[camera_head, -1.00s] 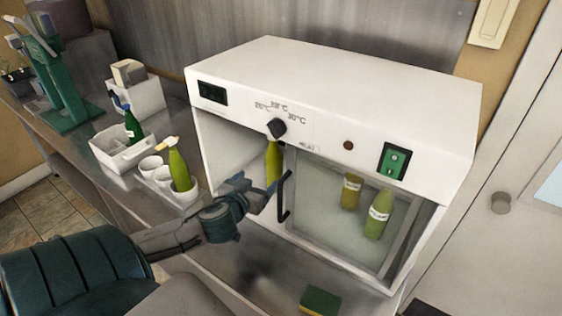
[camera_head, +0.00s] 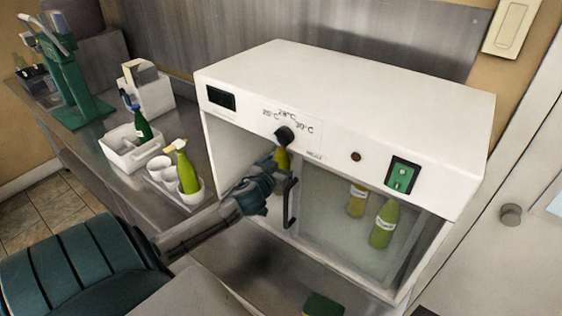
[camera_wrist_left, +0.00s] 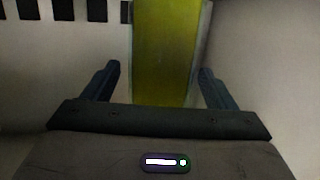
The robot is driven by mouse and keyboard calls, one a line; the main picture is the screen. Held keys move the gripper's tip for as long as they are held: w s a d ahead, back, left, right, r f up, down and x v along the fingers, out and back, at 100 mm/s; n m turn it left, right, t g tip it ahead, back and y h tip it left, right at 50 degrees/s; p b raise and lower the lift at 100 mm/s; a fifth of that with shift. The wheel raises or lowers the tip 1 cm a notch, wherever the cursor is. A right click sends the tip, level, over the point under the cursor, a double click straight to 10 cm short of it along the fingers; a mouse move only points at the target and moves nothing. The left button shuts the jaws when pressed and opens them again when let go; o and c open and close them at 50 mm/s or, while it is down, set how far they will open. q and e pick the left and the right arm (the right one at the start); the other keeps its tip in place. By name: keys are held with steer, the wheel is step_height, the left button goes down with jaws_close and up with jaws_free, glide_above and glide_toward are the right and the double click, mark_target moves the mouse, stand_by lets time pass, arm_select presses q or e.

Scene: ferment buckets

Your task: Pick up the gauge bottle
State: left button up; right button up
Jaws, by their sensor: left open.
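A yellow-green bottle (camera_head: 282,157) stands inside the left, open part of the white cabinet, partly hidden by my left gripper. I cannot tell from its visible part whether it is the gauge bottle. In the left wrist view the bottle (camera_wrist_left: 166,50) rises upright between the two fingers. My left gripper (camera_head: 272,178) reaches into the cabinet opening. In the left wrist view its fingers (camera_wrist_left: 160,85) are open, one on each side of the bottle, with a gap on both sides. My right gripper is out of view.
The white cabinet (camera_head: 345,95) has a dial, a green switch and a sliding door with a black handle (camera_head: 290,204). Two bottles (camera_head: 384,224) stand behind the glass. On the left counter are a green bottle in a cup (camera_head: 187,172), a white caddy (camera_head: 128,150) and a green stand (camera_head: 75,85).

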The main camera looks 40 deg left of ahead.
arm_select(q)
steer(key=shift+x, duration=0.95)
steer(key=shift+s, duration=0.1)
steer(key=c, duration=1.5)
steer(key=shift+r, duration=0.1)
steer(key=shift+c, duration=0.3)
